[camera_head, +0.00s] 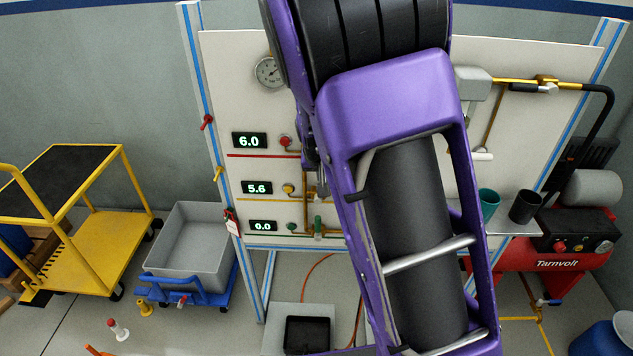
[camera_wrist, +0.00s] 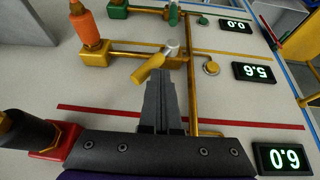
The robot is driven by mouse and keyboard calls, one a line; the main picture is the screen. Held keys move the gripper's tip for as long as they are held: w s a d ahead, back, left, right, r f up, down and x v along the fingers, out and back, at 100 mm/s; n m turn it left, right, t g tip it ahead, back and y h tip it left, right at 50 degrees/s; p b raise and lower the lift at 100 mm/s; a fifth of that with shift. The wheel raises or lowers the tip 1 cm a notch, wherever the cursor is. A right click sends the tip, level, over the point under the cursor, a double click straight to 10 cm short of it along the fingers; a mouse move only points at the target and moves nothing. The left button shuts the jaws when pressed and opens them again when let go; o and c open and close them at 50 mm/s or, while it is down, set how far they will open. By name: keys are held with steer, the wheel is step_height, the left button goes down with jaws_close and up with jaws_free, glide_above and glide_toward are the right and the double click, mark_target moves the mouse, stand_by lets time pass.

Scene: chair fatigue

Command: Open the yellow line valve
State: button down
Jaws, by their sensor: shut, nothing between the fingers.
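The yellow line valve has a yellow lever handle (camera_wrist: 149,69) on a silver hub (camera_wrist: 172,46), set on brass piping in the wrist view. The lever slants down and left from the hub. My gripper (camera_wrist: 161,88) is shut and empty, with its fingertips beside the lever's right side. I cannot tell whether they touch it. In the head view my purple arm hides most of the valve area and the gripper. The yellow line's display (camera_head: 257,188) reads 5.6; it also shows in the wrist view (camera_wrist: 259,72).
The red line's display (camera_head: 249,141) reads 6.0 and the green line's display (camera_head: 263,226) reads 0.0. An orange-topped fitting (camera_wrist: 90,38) and a black-and-red fitting (camera_wrist: 40,135) stand out from the panel. A yellow cart (camera_head: 85,245) and a grey bin (camera_head: 195,240) stand at left.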

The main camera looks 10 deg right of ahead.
steer(key=s+d+f+b, duration=0.1)
steer(key=d+f+b, duration=0.3)
steer(key=d+f, duration=0.1)
steer(key=shift+s+d+b, duration=0.15)
steer(key=shift+d+b, duration=0.15)
steer(key=shift+d, duration=0.4)
steer(key=shift+s+d+f, duration=0.1)
steer(key=shift+s+f, duration=0.15)
steer(key=shift+f, duration=0.15)
stand_by(0.3)
steer(key=shift+r, duration=0.1)
steer(key=p+v, duration=1)
steer(key=v, duration=0.8)
steer(key=shift+w, duration=0.35)
steer(key=shift+r, duration=0.1)
